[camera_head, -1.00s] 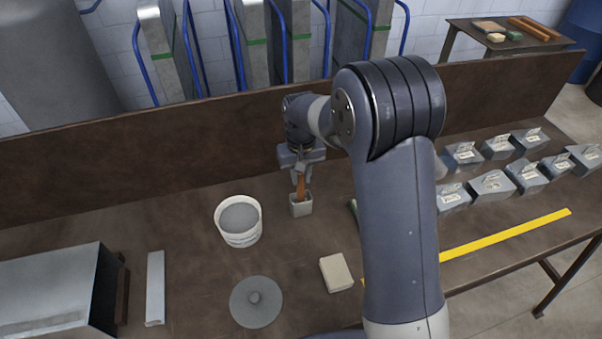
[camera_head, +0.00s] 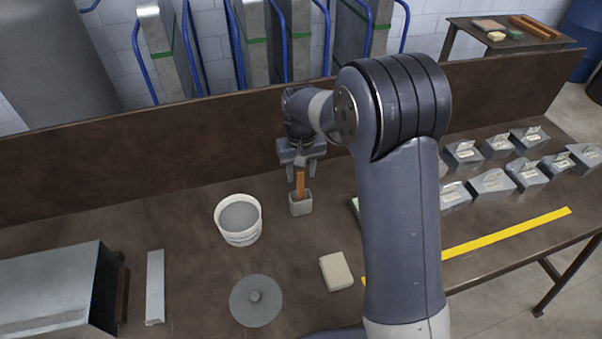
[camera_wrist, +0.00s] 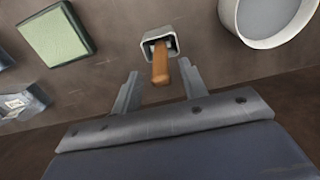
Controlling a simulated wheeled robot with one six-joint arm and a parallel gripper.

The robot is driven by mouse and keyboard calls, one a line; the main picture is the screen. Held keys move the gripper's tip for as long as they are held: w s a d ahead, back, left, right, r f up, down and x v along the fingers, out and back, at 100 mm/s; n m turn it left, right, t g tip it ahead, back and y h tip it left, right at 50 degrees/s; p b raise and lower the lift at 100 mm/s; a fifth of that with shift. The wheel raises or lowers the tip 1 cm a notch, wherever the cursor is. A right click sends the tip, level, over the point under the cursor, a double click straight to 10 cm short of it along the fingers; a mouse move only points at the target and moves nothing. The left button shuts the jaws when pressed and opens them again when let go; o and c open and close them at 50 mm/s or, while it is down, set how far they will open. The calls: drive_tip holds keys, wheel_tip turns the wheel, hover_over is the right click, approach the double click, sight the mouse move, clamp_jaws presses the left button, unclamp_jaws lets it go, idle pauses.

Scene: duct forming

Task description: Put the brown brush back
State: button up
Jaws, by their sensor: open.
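The brown brush (camera_head: 300,184) stands handle up in a small grey holder (camera_head: 301,206) on the workbench. Its lower end is hidden inside the holder. In the wrist view the brush handle (camera_wrist: 160,68) rises out of the holder (camera_wrist: 149,39) toward the camera. My gripper (camera_head: 303,174) is open above the holder. Its two fingers (camera_wrist: 157,82) stand apart on either side of the handle, with visible gaps between them and the handle.
A white bucket (camera_head: 238,235) of grey paste stands just left of the holder. A green-topped pad (camera_wrist: 56,36), a beige block (camera_head: 336,272) and a round grey disc (camera_head: 256,301) are nearby. Several metal duct pieces (camera_head: 491,183) lie right. A back panel (camera_head: 130,171) rises behind.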

wheel_tip(320, 180, up, 11)
drive_tip(key=shift+b, duration=0.4)
drive_tip(key=shift+a+f, duration=0.1)
idle(1.2)
